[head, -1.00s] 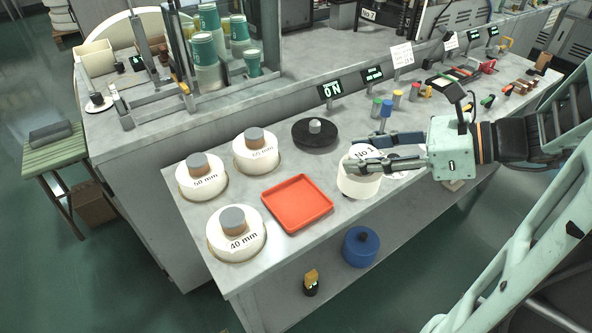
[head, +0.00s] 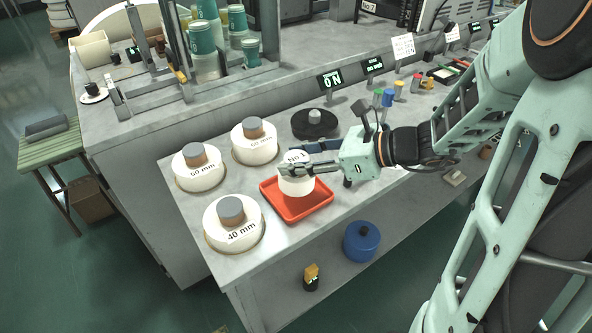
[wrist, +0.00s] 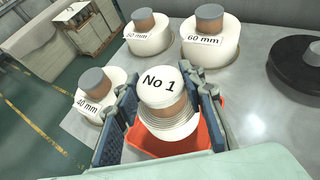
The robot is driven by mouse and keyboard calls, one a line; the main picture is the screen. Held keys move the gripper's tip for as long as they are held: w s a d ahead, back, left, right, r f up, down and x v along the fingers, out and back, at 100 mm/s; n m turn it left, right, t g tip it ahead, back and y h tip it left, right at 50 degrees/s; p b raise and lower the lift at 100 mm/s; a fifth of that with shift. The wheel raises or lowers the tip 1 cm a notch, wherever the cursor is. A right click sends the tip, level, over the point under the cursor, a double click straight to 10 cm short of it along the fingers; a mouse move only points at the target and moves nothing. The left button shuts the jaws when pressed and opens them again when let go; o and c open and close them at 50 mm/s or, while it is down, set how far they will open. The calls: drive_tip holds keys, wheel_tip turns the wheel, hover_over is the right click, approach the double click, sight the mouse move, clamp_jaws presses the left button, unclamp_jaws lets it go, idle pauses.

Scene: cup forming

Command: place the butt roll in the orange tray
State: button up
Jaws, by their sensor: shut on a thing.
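The butt roll, a white roll with a "No 1" label on top (head: 297,184), is held between the fingers of my gripper (head: 300,170). It also shows in the wrist view (wrist: 168,108), upright between the two blue-grey fingers (wrist: 166,112). The orange tray (head: 318,207) lies on the bench under the roll. The roll is over the tray's area and hides part of its floor. I cannot tell whether its underside touches the tray.
White rolls marked 40 mm (head: 222,238), 50 mm (head: 189,178) and 60 mm (head: 244,153) stand left of and behind the tray. A black disc (head: 309,128) lies behind it. A blue container (head: 361,241) sits below the bench's front edge.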

drive_tip(key=shift+a+f+b, duration=0.15)
drive_tip(key=shift+f+b, duration=0.2)
drive_tip(key=shift+f, duration=1.3)
drive_tip(key=shift+f, duration=0.1)
drive_tip(key=shift+f, duration=0.15)
drive_tip(key=o, duration=1.3)
drive_tip(key=shift+c, duration=0.2)
drive_tip(key=shift+r, duration=0.35)
drive_tip(key=p+v, duration=0.1)
drive_tip(key=v, duration=1.1)
drive_tip(key=shift+f+p, duration=0.15)
drive_tip(key=shift+p, duration=0.2)
